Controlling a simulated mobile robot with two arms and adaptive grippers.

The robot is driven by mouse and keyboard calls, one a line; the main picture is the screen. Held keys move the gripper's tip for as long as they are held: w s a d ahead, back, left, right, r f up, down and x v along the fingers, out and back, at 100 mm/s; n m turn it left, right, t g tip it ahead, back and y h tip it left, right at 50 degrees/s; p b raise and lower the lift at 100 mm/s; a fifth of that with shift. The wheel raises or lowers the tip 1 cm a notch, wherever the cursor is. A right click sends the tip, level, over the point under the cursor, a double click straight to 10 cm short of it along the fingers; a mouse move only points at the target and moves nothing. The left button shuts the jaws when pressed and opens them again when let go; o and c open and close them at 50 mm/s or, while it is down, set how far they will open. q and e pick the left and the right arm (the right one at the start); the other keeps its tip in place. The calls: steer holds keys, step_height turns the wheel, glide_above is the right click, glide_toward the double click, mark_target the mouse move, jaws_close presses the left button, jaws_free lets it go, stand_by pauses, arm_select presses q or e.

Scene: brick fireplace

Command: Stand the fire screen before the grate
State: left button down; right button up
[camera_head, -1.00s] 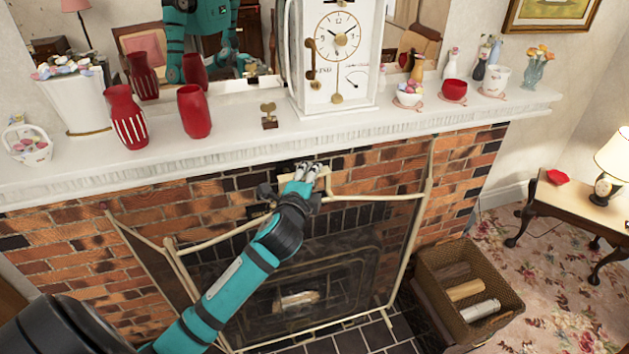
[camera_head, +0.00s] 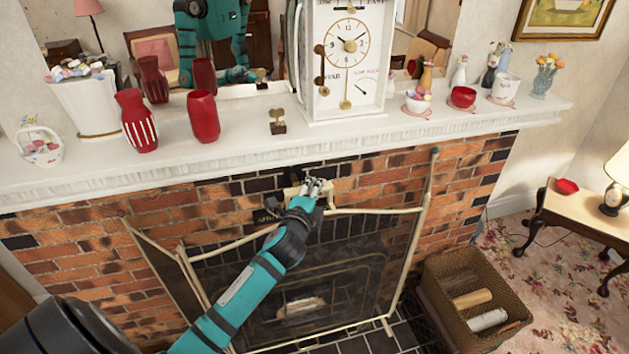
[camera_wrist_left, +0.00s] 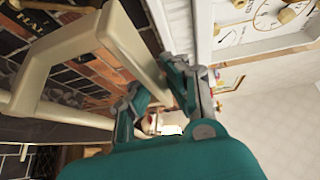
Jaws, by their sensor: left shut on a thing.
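The fire screen (camera_head: 376,211) has a cream frame and dark see-through mesh, with a narrower wing angled at the left. It is roughly upright in front of the fireplace opening; I cannot tell whether its feet touch the hearth. The grate area (camera_head: 335,272) shows dimly through the mesh, with a pale log behind it. My left gripper (camera_head: 314,185) is shut on the handle at the screen's top middle. In the left wrist view the cream handle bar (camera_wrist_left: 125,42) runs down to the fingers (camera_wrist_left: 152,88). My right gripper is not in view.
The mantel shelf (camera_head: 240,147) overhangs just above my gripper, holding red vases (camera_head: 137,121), a white clock (camera_head: 346,60) and small ornaments. A wicker log basket (camera_head: 470,300) stands close to the screen's right. Dark hearth tiles (camera_head: 405,335) show in front. A side table (camera_head: 575,210) is farther right.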

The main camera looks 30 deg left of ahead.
arm_select(q)
steer(key=shift+f, duration=1.3)
steer(key=b, duration=1.3)
glide_above(312, 274)
steer(key=x, duration=0.3)
step_height(312, 274, down, 15)
steer(key=shift+w+f, duration=0.1)
step_height(312, 274, down, 11)
steer(key=b, duration=1)
steer(key=shift+f, duration=0.1)
steer(key=shift+f+b, duration=1.4)
steer(key=shift+f, duration=0.25)
steer(key=shift+w+a+r, duration=0.15)
steer(key=shift+w+a, duration=0.2)
steer(key=shift+a, duration=0.1)
stand_by(0.5)
